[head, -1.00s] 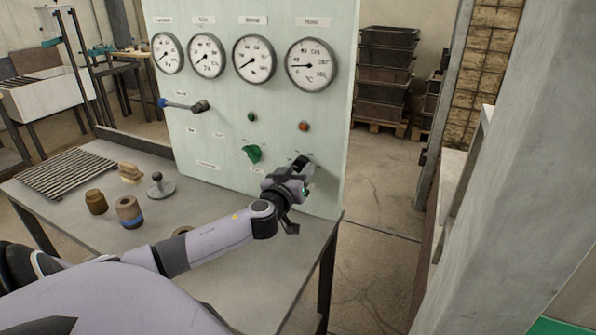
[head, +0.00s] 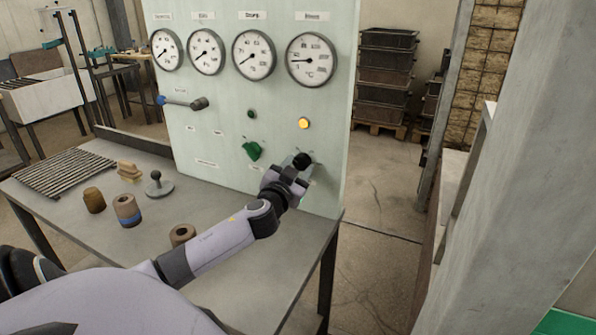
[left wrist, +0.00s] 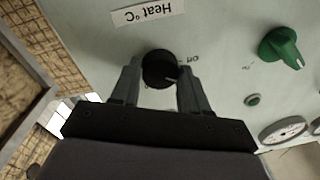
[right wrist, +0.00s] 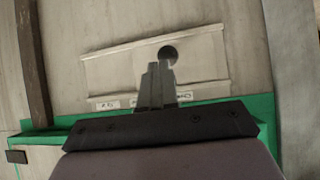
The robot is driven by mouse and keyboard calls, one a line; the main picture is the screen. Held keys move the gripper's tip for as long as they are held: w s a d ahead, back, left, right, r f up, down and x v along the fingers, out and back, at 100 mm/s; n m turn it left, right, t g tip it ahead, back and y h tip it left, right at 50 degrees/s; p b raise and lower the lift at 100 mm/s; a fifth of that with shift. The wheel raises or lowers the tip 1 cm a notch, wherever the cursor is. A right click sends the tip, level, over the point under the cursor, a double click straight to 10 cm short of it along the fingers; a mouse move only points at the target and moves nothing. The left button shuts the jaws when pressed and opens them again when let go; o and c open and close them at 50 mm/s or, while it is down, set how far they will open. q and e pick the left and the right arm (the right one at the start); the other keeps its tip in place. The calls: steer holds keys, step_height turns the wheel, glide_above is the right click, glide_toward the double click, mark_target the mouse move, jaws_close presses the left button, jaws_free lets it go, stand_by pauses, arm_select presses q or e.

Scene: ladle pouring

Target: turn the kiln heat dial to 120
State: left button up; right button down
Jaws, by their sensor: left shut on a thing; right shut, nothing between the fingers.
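The heat dial is a round black knob (left wrist: 161,69) on the pale green panel, beside a "Heat °C" label (left wrist: 148,12) in the left wrist view. In the head view the knob (head: 302,160) shows just beyond my left gripper (head: 293,176). My left gripper (left wrist: 160,82) is shut on the knob, one finger on each side of it. The rightmost gauge (head: 312,60), marked °C, has its needle pointing left. An indicator lamp (head: 304,123) above the knob glows yellow. My right gripper (right wrist: 157,70) is shut and empty in the right wrist view.
A green knob (head: 252,150) sits left of the black knob on the panel (head: 225,130), and a lever (head: 185,103) sticks out further left. A grey table (head: 255,265) below holds several small parts and a ridged rack (head: 65,175).

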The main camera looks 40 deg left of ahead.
arm_select(q)
steer(key=m, duration=0.4)
steer(key=shift+a, duration=0.1)
steer(key=m, duration=0.4)
steer(key=shift+m+t, duration=0.3)
steer(key=shift+m, duration=0.1)
steer(key=m+h, duration=0.1)
steer(key=m, duration=0.3)
steer(key=shift+a+m+p, duration=0.1)
steer(key=shift+m+p, duration=0.8)
steer(key=shift+m, duration=1.9)
steer(key=o, duration=1.1)
steer(key=shift+c, duration=0.2)
steer(key=shift+s, duration=0.15)
